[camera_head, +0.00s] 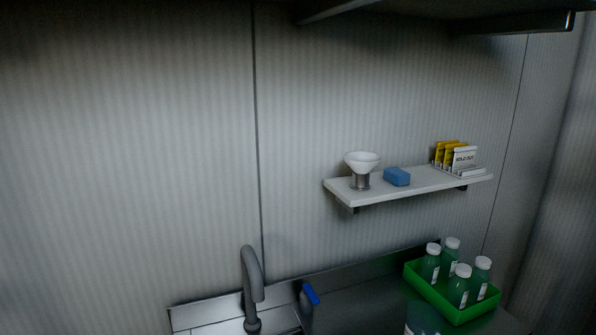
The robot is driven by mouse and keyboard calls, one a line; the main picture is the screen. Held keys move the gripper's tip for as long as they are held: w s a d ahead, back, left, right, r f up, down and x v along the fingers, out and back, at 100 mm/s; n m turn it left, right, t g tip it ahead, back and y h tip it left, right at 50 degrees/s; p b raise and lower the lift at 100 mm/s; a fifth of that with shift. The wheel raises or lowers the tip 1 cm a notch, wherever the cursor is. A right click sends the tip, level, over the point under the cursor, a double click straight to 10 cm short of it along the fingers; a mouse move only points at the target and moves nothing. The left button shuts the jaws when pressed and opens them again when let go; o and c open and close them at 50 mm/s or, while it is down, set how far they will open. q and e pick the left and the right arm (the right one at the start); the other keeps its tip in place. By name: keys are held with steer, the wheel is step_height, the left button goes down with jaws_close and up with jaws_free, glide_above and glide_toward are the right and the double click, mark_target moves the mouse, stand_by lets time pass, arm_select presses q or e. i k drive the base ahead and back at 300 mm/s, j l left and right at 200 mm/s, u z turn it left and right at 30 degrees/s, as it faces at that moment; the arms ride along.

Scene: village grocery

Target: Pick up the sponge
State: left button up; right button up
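A small blue sponge (397,177) lies on a white wall shelf (426,184), right of the picture's middle. It sits between a white funnel-shaped cup and a holder with yellow packets. Nothing touches or covers it. Neither of my grippers shows in the head view.
The white cup on a metal base (361,168) stands left of the sponge, and the packet holder (460,158) stands to its right. Below are a grey faucet (251,280), a blue-topped bottle (309,295) and a green crate (440,306) of bottles. A dark ledge overhangs at the top.

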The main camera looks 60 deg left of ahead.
mark_target(396, 176)
steer(key=u, duration=1.4)
steer(key=l+u, duration=0.1)
steer(key=l, duration=0.2)
steer(key=k+l+u, duration=0.25)
steer(key=l, duration=0.3)
